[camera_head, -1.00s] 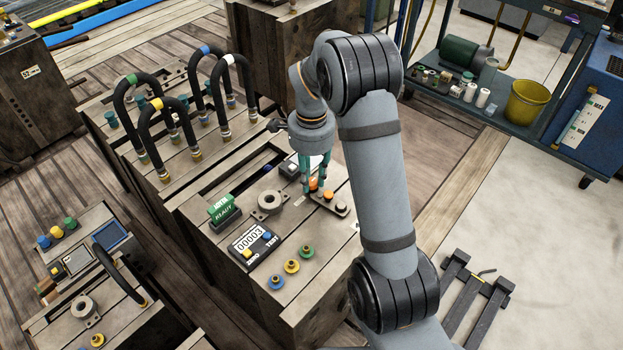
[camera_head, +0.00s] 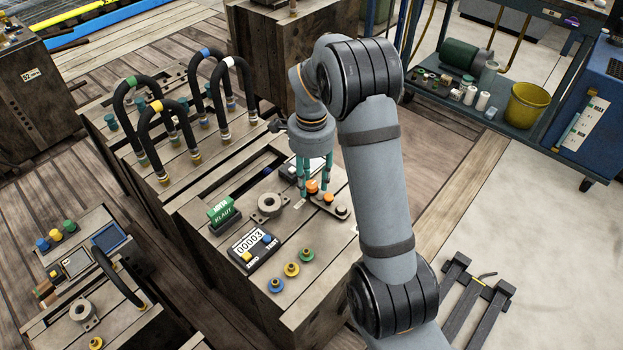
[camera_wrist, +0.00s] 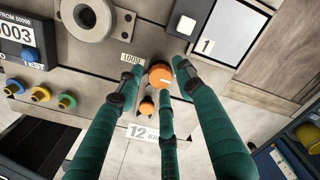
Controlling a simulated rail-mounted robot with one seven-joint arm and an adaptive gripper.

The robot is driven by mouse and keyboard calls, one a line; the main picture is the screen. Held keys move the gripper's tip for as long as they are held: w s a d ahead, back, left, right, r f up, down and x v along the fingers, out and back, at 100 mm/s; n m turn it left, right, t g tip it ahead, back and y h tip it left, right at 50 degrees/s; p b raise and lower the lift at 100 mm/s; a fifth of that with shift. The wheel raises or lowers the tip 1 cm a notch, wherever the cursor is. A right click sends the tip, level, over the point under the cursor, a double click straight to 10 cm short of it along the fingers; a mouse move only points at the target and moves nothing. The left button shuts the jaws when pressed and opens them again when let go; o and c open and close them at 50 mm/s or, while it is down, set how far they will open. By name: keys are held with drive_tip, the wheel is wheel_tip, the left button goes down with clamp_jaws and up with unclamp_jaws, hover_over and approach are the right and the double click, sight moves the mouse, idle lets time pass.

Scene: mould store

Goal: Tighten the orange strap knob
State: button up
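The orange strap knob (camera_wrist: 160,75) has a white mark on top and sits beside a label reading LOOSE (camera_wrist: 130,60). It also shows in the head view (camera_head: 312,186). My gripper (camera_wrist: 161,76) has teal fingers that come down around this knob, with small gaps visible at its sides. It appears open; contact with the knob cannot be made out. In the head view my gripper (camera_head: 314,190) stands over the crate top.
A counter box (camera_head: 252,246) reading 00003, a round grey flange (camera_head: 268,206) and a green block (camera_head: 223,212) stand nearby. Blue, yellow and green knobs (camera_head: 291,269) line the crate's front. Black hose loops (camera_head: 183,110) rise at the back left.

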sight(312, 184)
drive_tip(key=shift+o, duration=0.5)
wheel_tip(312, 184, up, 12)
idle(0.3)
idle(0.3)
wheel_tip(312, 184, down, 12)
drive_tip(key=shift+f, duration=0.1)
idle(0.5)
drive_tip(key=shift+r, duration=0.2)
